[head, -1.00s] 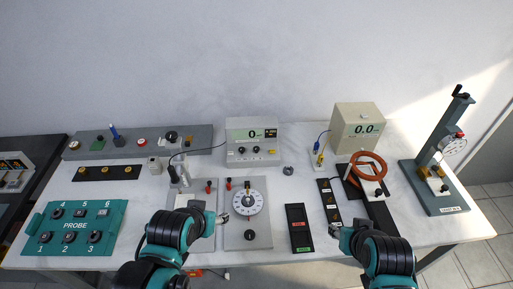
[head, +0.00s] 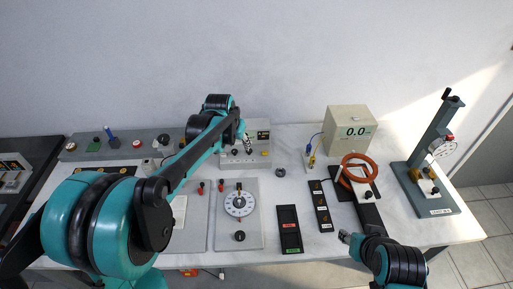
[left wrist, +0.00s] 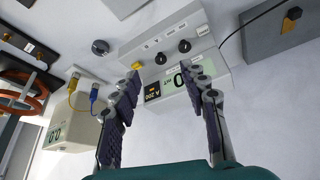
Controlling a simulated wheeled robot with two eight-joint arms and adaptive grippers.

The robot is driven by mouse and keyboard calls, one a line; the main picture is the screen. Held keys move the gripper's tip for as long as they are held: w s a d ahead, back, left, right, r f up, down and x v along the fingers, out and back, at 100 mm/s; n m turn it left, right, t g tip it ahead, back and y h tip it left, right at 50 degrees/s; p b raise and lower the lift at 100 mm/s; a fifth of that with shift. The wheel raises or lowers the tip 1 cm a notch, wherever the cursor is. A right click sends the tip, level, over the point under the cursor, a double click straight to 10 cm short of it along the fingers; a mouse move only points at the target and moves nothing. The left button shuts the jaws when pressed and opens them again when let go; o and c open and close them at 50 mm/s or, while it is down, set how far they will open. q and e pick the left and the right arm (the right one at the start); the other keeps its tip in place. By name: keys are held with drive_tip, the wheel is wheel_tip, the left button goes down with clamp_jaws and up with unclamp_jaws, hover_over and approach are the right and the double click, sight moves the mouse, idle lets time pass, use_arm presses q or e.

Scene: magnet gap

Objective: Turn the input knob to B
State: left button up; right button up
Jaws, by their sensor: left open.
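The pale meter box (head: 262,158) stands at the back middle of the table, partly hidden by my left arm. In the left wrist view the same box (left wrist: 207,42) appears upside down, with two black knobs, one knob (left wrist: 160,59) and another knob (left wrist: 184,45), on its front. The labels by the knobs are too small to read, so I cannot tell which is the input knob or where it points. My left gripper (head: 247,143) is open in front of the box; its spread fingers (left wrist: 167,72) frame the display, apart from both knobs. My right gripper (head: 345,237) is low at the front right; its jaws are unclear.
A dial plate (head: 239,204) and a black tray (head: 289,228) lie in front. A beige display box (head: 350,128), an orange coil (head: 358,170) and a gauge stand (head: 431,168) are to the right. A small dark round part (head: 280,172) sits right of the meter.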

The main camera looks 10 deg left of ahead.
use_arm(q)
approach(249, 152)
drive_tip(key=w, duration=0.2)
drive_tip(key=shift+g, duration=0.3)
drive_tip(key=b+x, duration=0.2)
drive_tip(key=x, duration=0.5)
drive_tip(key=shift+a+f+b, duration=0.15)
drive_tip(key=shift+f+b, duration=0.15)
use_arm(e)
drive_tip(key=shift+s+d+f, duration=0.1)
drive_tip(key=shift+d+f, duration=0.25)
drive_tip(key=shift+f, duration=0.25)
drive_tip(key=shift+s+d+f, duration=0.1)
drive_tip(key=shift+d+f, duration=0.25)
drive_tip(key=shift+f, duration=0.25)
use_arm(q)
clamp_jaws()
